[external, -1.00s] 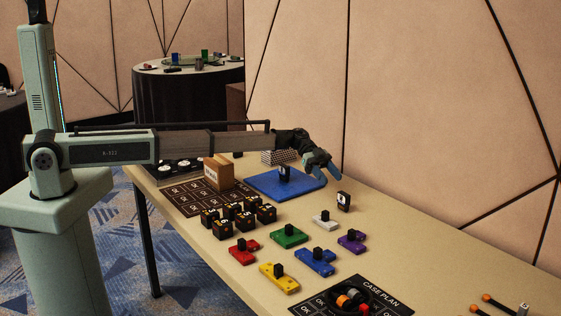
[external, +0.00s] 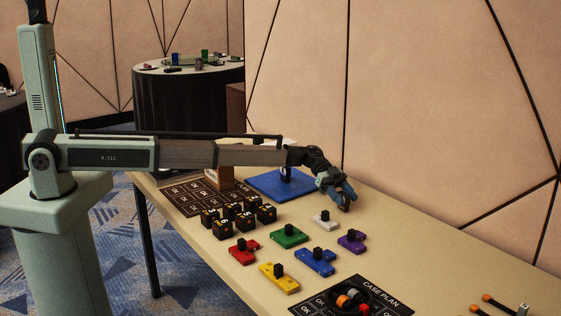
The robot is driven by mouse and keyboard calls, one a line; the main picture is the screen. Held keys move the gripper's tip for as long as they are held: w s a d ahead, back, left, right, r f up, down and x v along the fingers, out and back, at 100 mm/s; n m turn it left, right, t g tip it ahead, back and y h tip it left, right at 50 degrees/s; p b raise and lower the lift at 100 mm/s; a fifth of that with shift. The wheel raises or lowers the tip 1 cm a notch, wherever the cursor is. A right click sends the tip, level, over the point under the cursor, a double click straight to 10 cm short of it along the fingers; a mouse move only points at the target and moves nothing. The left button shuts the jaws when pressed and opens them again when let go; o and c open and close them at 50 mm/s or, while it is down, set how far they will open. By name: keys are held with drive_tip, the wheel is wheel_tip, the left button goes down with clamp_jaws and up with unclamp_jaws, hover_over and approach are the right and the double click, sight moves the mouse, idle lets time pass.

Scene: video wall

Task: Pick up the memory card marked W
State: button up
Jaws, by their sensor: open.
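My gripper (external: 345,200), with blue-grey fingers, is low over the table, right of the blue mat (external: 268,188). It is open. It covers the spot of a small upright black piece with a white mark, which I cannot make out now, so I cannot tell whether it is between the fingers or touched by them. Another small black piece (external: 284,174) stands on the blue mat, partly behind my arm. Several black blocks (external: 243,222) with small light marks stand left of the coloured pieces. No letter W is readable, so I cannot tell which thing is the memory card.
Red (external: 243,255), yellow (external: 280,280), green (external: 289,238), blue (external: 315,264), purple (external: 351,244) and white (external: 323,222) knobbed pieces lie in front of my gripper. A case plan board (external: 385,292) is at the front. A brown box (external: 218,180) stands behind my arm.

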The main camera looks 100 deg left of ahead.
drive_tip(key=shift+c, duration=0.5)
clamp_jaws()
drive_tip(key=shift+r, duration=0.1)
